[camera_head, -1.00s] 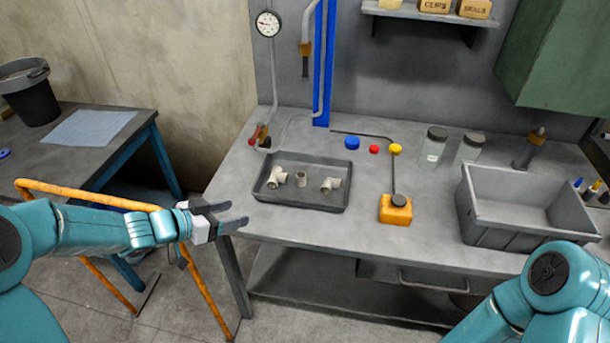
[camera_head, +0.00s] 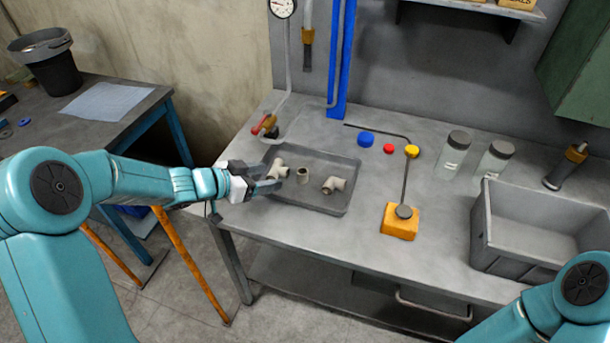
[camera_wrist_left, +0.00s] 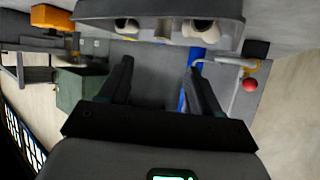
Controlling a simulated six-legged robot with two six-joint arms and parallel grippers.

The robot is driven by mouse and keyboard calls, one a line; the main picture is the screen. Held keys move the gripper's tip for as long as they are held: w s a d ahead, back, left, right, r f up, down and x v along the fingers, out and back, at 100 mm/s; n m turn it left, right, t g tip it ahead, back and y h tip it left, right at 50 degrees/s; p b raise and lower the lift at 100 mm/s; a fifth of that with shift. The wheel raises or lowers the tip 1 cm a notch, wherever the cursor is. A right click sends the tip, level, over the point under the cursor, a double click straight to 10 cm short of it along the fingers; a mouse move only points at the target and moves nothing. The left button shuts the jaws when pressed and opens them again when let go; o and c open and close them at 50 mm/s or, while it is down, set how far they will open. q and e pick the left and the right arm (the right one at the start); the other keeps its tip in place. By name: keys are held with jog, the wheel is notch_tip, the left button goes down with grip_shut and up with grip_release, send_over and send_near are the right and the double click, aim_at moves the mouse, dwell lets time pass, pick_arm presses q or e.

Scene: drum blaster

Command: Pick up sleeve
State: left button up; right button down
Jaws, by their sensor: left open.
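My left gripper (camera_head: 275,177) is open and empty at the tray's left side, overlapping the left fitting in the head view. In the left wrist view the open fingers (camera_wrist_left: 161,66) point toward the tray, with the sleeve (camera_wrist_left: 163,30) beyond and between them. My right gripper is out of view.
An orange block (camera_head: 400,222) with a bent rod stands right of the tray. Two jars (camera_head: 455,149) and a grey bin (camera_head: 487,225) are farther right. A red-handled valve (camera_head: 264,125) is behind the tray.

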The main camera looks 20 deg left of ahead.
aim_at(302, 171)
pick_arm(q)
jog(key=x, duration=0.4)
jog(key=shift+w+d+f, duration=0.15)
jog(key=shift+f, duration=0.05)
jog(key=shift+w+d+f, duration=0.15)
jog(key=shift+w+d, duration=0.1)
jog(key=shift+w, duration=0.05)
jog(key=x, duration=0.4)
jog(key=shift+w+f, duration=0.2)
jog(key=shift+w, duration=0.25)
jog(key=shift+w+d+f, duration=0.1)
jog(key=shift+w+d, duration=0.1)
jog(key=shift+w, duration=0.1)
jog(key=shift+c, duration=0.3)
grip_shut()
